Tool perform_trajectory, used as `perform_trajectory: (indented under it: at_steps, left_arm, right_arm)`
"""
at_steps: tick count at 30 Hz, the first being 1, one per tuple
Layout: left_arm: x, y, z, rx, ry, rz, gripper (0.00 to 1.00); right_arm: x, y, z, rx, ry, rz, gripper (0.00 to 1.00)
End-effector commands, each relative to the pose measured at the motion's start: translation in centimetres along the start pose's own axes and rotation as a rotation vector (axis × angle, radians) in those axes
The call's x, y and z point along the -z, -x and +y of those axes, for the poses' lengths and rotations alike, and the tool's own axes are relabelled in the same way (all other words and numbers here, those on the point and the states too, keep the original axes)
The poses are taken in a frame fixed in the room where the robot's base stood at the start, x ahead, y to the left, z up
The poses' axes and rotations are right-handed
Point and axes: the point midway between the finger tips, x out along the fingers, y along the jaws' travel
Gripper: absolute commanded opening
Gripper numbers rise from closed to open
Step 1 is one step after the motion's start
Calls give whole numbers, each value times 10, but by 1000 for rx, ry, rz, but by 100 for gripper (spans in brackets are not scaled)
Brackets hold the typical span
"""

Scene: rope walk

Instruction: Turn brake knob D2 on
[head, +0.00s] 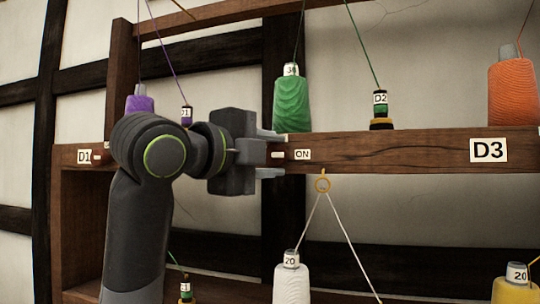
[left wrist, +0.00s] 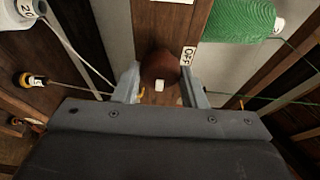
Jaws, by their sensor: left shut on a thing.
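A brown knob (head: 278,155) with a white mark sits on the front of the wooden rail, beside an ON label (head: 302,154). My left gripper (head: 270,154) reaches in from the left, with one finger above and one below the knob. In the left wrist view the round knob (left wrist: 160,66) lies between the fingertips (left wrist: 160,84), which are shut on it. Its white mark is at the lower side there, and an OFF label (left wrist: 188,55) is beside it. A D2 label is on the small green bobbin (head: 380,104) on the rail; no D2 plate by the knob is readable. My right gripper is not in view.
The wooden rail (head: 400,152) carries a large green spool (head: 291,104), an orange spool (head: 513,92) and a D3 plate (head: 488,150). A D1 label (head: 84,156) is at left. A white spool (head: 291,281) stands below, its thread passing through a yellow ring (head: 322,184).

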Motion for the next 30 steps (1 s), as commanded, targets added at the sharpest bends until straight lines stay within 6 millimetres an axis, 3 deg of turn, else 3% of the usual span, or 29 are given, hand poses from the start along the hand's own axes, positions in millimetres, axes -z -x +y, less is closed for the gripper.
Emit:
perform_trajectory:
  at_steps: [2, 3, 7, 19, 30]
  left_arm:
    - [0, 0, 1, -3, -1, 1, 15]
    - [0, 0, 1, -3, -1, 1, 42]
    - [0, 0, 1, -2, 0, 1, 58]
    - [-1, 9, 1, 2, -2, -2, 58]
    - [-1, 84, 2, 5, -5, -4, 58]
  right_arm:
    - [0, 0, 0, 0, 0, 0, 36]
    - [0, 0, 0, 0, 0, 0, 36]
    - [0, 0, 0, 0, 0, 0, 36]
    - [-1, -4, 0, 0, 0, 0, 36]
    - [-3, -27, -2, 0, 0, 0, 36]
